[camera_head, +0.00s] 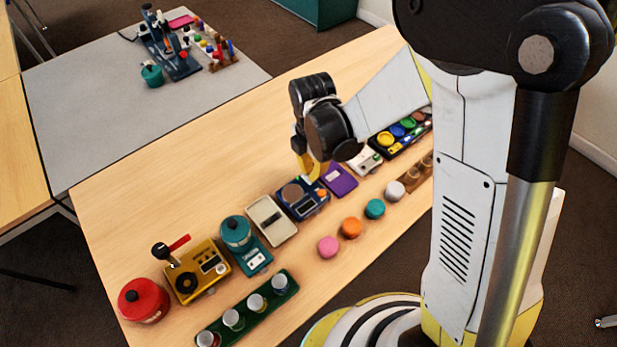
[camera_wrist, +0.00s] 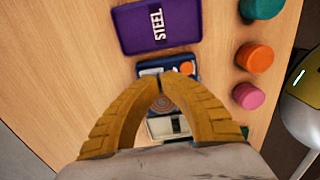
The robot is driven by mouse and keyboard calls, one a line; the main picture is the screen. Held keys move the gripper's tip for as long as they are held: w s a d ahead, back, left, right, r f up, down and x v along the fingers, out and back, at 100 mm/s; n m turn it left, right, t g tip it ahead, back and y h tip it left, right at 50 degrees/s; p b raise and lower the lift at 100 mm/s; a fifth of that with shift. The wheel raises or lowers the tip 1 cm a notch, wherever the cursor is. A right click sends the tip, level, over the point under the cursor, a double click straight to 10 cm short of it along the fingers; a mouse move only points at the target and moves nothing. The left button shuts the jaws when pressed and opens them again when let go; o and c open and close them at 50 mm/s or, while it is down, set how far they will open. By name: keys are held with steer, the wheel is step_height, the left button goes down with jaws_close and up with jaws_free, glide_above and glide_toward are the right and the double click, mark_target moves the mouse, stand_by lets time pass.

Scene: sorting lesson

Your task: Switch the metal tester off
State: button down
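The blue device with a round copper-brown coil plate looks like the metal tester (camera_head: 317,205); it stands in the row of devices on the wooden table. In the wrist view the tester (camera_wrist: 150,65) shows a pale panel and an orange round part beside the purple tray. My gripper (camera_head: 310,172) is above the tester's far edge in the head view. In the wrist view the yellow fingers of my gripper (camera_wrist: 156,82) arch together with tips meeting and nothing seen between them. They hide part of the tester. I cannot tell whether the tips touch it or whether it is on.
A purple tray (camera_wrist: 135,27) marked STEEL is beside the tester. A cream device (camera_head: 257,226) is on its other side. Pink (camera_head: 328,246), orange (camera_head: 351,228) and teal (camera_head: 375,208) pieces stand in front. The table behind the row is clear.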

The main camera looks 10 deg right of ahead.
steer(key=shift+f+b, duration=1)
steer(key=shift+f, duration=0.6)
stand_by(0.5)
steer(key=shift+r+p, duration=2.55)
steer(key=shift+r, duration=1.05)
steer(key=shift+r, duration=0.1)
steer(key=s+d+r+m+t, duration=0.3)
steer(key=s+d+r+m, duration=0.2)
steer(key=r+m, duration=0.4)
steer(key=s+d+r+m+t, duration=0.4)
steer(key=d+r+m, duration=0.4)
steer(key=m, duration=0.7)
step_height(320, 180, up, 2)
steer(key=shift+s+d+m, duration=0.25)
steer(key=shift+s+m, duration=0.15)
steer(key=shift+s, duration=0.5)
